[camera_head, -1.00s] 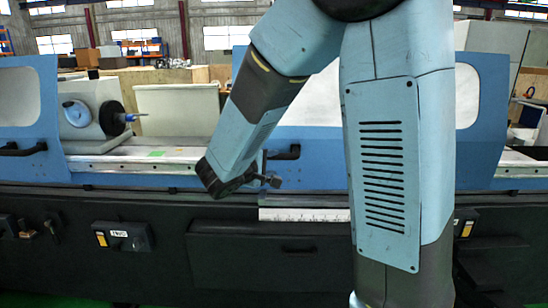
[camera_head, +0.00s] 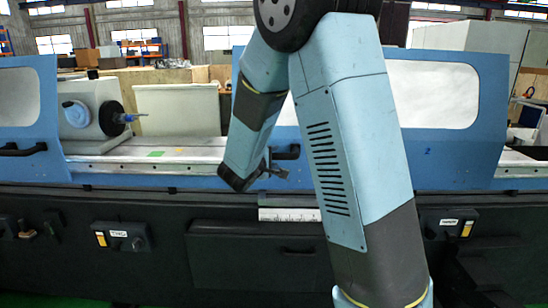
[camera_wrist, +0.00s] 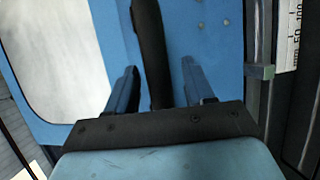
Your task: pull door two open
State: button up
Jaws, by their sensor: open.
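Door two (camera_head: 450,160) is the blue sliding door on the right, with a large window and a small mark like a 2. Its black handle (camera_head: 291,153) is near its lower left part. My gripper (camera_head: 280,172) is open at the handle. In the wrist view my gripper (camera_wrist: 162,88) has its two blue fingers apart, with the black handle bar (camera_wrist: 148,40) running between them. I see a gap on the right side; contact is not clear. The door's blue face (camera_wrist: 212,45) and window (camera_wrist: 55,55) fill much of that view. My arm hides part of the door.
Another blue door (camera_head: 30,120) with its own handle (camera_head: 24,149) stands at the far left. Between the doors the grinder's bed (camera_head: 150,160) and workhead (camera_head: 92,117) are exposed. The dark machine front (camera_head: 200,260) with small control boxes (camera_head: 122,237) lies below.

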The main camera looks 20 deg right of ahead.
jog(key=shift+x, duration=1.35)
